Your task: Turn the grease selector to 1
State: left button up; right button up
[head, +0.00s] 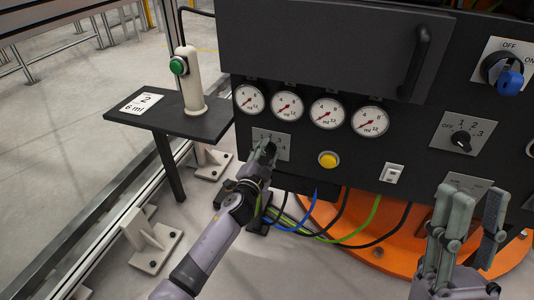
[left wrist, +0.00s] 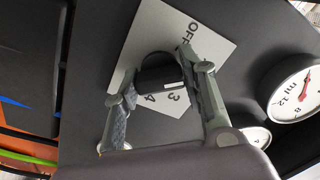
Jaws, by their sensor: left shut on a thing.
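A black selector knob (left wrist: 158,72) sits on a light plate (left wrist: 150,30); OFF, 3 and 4 show on it in the left wrist view. The knob carries a white line, and my fingers hide part of the dial, so I cannot tell its exact setting. In the head view this plate (head: 285,142) is under the left gauges. My left gripper (head: 267,150) is shut on the knob, one finger on each side; it also shows in the left wrist view (left wrist: 165,85). My right gripper (head: 474,215) is open and empty, in front of the panel's lower right.
Several gauges (head: 287,106) line the panel above a yellow button (head: 328,159). Another selector (head: 461,140) and a blue-handled switch (head: 509,82) are at the right. A side shelf (head: 165,118) holds a "2, 6 ml" card (head: 143,103) and a green-button post (head: 190,90). Cables hang below.

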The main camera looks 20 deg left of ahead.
pick_arm(q)
jog(key=o, duration=1.2)
jog(key=shift+c, duration=0.2)
jog(key=s, duration=1.2)
jog(key=shift+a, duration=0.2)
